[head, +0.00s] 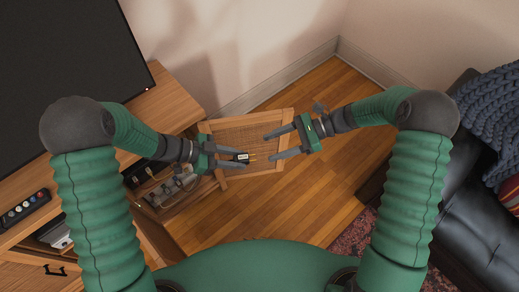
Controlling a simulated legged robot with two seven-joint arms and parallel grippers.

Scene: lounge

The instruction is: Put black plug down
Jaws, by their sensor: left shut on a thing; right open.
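A small black plug (241,157) with a pale label and brass-coloured prongs shows near the centre of the head view. My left gripper (236,158) is shut on the plug, with the prongs pointing right. It is held in front of an open cabinet door with a woven panel. My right gripper (277,144) is open and empty, a short way right of the plug, its fingers pointing left towards it. The two grippers are apart.
The wooden cabinet (176,100) carries a television (70,55) and a remote (25,207). Its open door (248,131) juts out beneath my grippers. Grey plugs and cables (172,190) sit inside the cabinet. A black sofa (455,205) stands at right. Wooden floor (300,205) is clear between.

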